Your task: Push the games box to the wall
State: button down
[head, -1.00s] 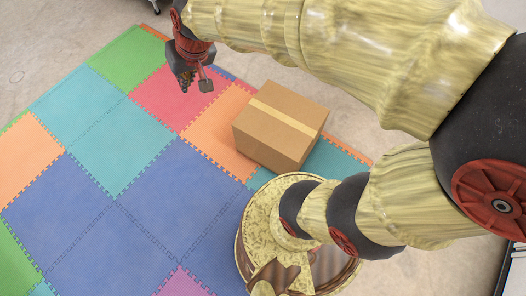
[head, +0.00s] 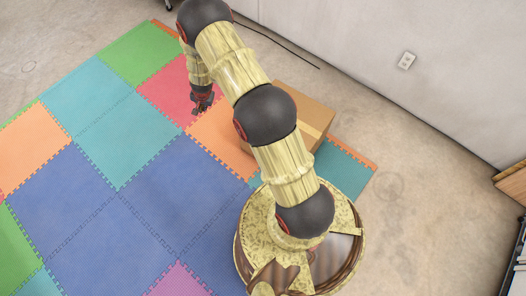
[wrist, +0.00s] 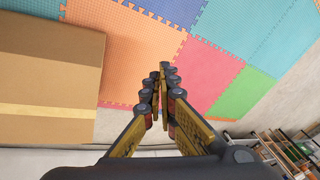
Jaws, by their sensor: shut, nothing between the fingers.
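The games box is a brown cardboard box (head: 306,103) with a pale tape strip, standing on the foam mat. In the head view my arm covers much of it. In the wrist view the box (wrist: 45,75) fills the left side. My gripper (head: 201,106) is low over the mat, left of the box in the head view, near the red and orange tiles. In the wrist view my gripper (wrist: 161,80) is shut with nothing between its fingers, apart from the box by a strip of orange tile. The wall (head: 390,55) runs behind the box at the upper right.
The coloured foam mat (head: 85,215) covers the left and middle floor. Bare concrete (head: 385,145) lies between the box and the wall. A black cable (head: 285,47) runs near the wall's base. A wooden piece of furniture (head: 512,185) stands at the right edge.

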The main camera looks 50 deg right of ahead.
jog(key=s+d+f+m+g, duration=0.1)
jog(key=s+d+f, duration=0.15)
jog(key=f, duration=0.55)
jog(key=s+d+f+m+h, duration=0.1)
jog(key=s+f, duration=0.3)
jog(key=f, duration=0.3)
jog(key=s+d+f+m+g, duration=0.1)
jog(key=s+d+f, duration=0.15)
jog(key=f, duration=0.55)
jog(key=s+d+f+m+g+h, duration=0.1)
jog(key=s+f+m+g+h, duration=0.1)
jog(key=s+f, duration=1.45)
jog(key=d+f+b, duration=0.6)
jog(key=d+f, duration=0.1)
jog(key=f, duration=0.2)
jog(key=shift+w+f, duration=0.25)
jog(key=shift+w, duration=0.05)
jog(key=shift+d, duration=0.1)
